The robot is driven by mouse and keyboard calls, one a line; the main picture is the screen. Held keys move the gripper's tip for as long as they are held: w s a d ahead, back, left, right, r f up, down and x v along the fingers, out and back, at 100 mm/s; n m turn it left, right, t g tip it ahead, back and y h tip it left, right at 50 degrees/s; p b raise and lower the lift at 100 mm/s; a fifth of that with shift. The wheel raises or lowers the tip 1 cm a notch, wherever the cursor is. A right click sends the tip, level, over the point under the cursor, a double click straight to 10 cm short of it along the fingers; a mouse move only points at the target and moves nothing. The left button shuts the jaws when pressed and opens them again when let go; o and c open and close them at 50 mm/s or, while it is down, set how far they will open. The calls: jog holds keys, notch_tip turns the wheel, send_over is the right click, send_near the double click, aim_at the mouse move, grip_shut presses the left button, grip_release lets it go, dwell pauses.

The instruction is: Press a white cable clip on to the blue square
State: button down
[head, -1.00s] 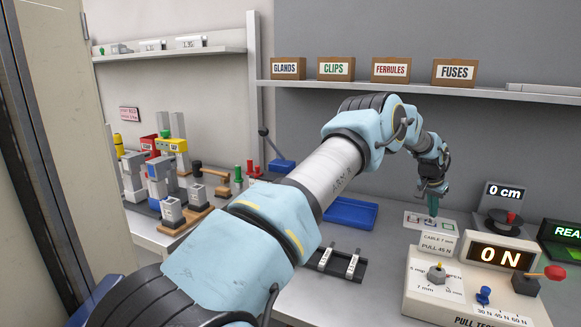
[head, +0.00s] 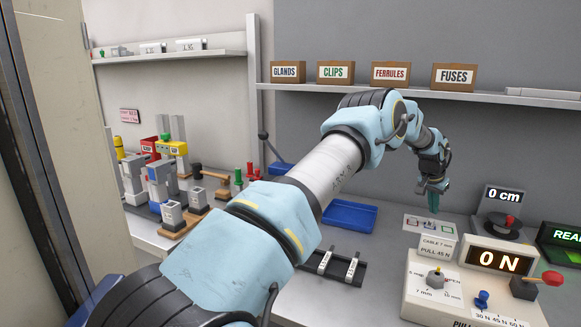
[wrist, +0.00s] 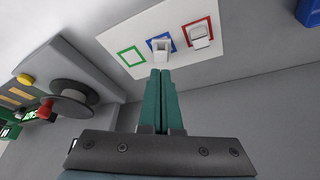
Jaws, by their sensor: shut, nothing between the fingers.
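A white card (wrist: 112,43) carries green, blue and red square outlines in a row. It also shows in the head view (head: 412,218), flat on the bench. One white cable clip (wrist: 161,48) stands on the blue square (wrist: 149,43). Another white clip (wrist: 200,38) stands on the red square (wrist: 187,27). The green square (wrist: 130,56) is empty. My gripper (wrist: 160,72) is shut with its green fingers together and holds nothing. Its tips appear just beside the clip on the blue square; I cannot tell whether they touch. In the head view my gripper (head: 433,208) is over the card.
A pull tester (head: 470,285) reading 0 N stands in front of the card. A 0 cm dial unit (head: 503,210) stands to its right. A blue tray (head: 349,214) and a black rack (head: 335,267) lie left. Boxes stand on the shelf (head: 420,92) above.

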aim_at(430, 220)
jog(key=shift+r+p, duration=0.85)
jog(key=shift+r, duration=1.4)
